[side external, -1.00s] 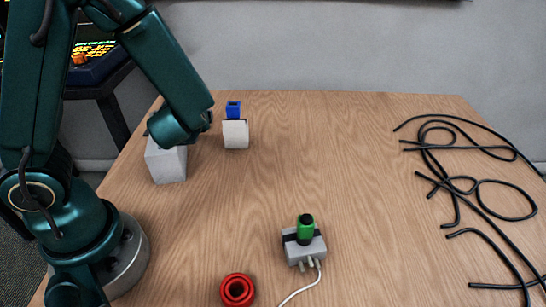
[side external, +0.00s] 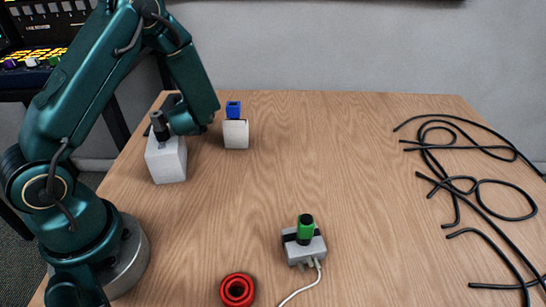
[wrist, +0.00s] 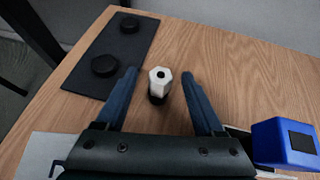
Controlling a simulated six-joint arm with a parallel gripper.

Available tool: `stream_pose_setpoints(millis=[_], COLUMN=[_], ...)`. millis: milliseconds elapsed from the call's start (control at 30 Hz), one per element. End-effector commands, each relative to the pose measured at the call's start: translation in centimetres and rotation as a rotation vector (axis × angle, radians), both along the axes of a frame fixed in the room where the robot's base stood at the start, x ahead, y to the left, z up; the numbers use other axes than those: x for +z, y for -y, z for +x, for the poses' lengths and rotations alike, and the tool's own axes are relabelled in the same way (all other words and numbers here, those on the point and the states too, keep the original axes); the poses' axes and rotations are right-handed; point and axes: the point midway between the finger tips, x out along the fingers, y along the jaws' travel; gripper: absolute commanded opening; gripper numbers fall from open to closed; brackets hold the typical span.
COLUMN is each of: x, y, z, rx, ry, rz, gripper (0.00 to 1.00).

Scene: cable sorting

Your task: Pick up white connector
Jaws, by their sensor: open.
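The white connector (wrist: 161,77) is a small hexagonal piece with a dark hole in its top and a black lower part. It stands upright on the wood table in the wrist view. My gripper (wrist: 159,79) is open, with one dark blue finger on each side of the connector and a gap on both sides. In the side external view my own arm hides the gripper and the white connector.
A dark mat (wrist: 122,45) with two round black pieces lies left of the connector. A blue connector (side external: 233,109) on a white block (side external: 235,134) is close right. Black cables (side external: 470,190) lie far right.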

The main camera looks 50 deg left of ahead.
Motion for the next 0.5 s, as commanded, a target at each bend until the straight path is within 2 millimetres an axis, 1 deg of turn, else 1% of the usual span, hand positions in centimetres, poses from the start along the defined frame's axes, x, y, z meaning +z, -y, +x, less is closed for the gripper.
stream_pose_setpoints(millis=[167, 200, 267, 300, 367, 400, 500], x=[-0.02, -0.01, -0.01, -0.01, 0.0, 0.0, 0.02], y=[-0.02, -0.02, -0.01, -0.01, 0.0, 0.0, -0.01], z=[0.05, 0.05, 0.04, 0.04, 0.04, 0.04, 0.04], rx=[-0.001, -0.001, -0.001, -0.001, -0.001, -0.001, -0.001], ry=[0.0, 0.0, 0.0, 0.0, 0.0, 0.0, 0.001], rz=[0.0, 0.0, 0.0, 0.0, 0.0, 0.0, 0.001], gripper=[0.7, 0.66, 0.43, 0.28, 0.05, 0.0, 0.0])
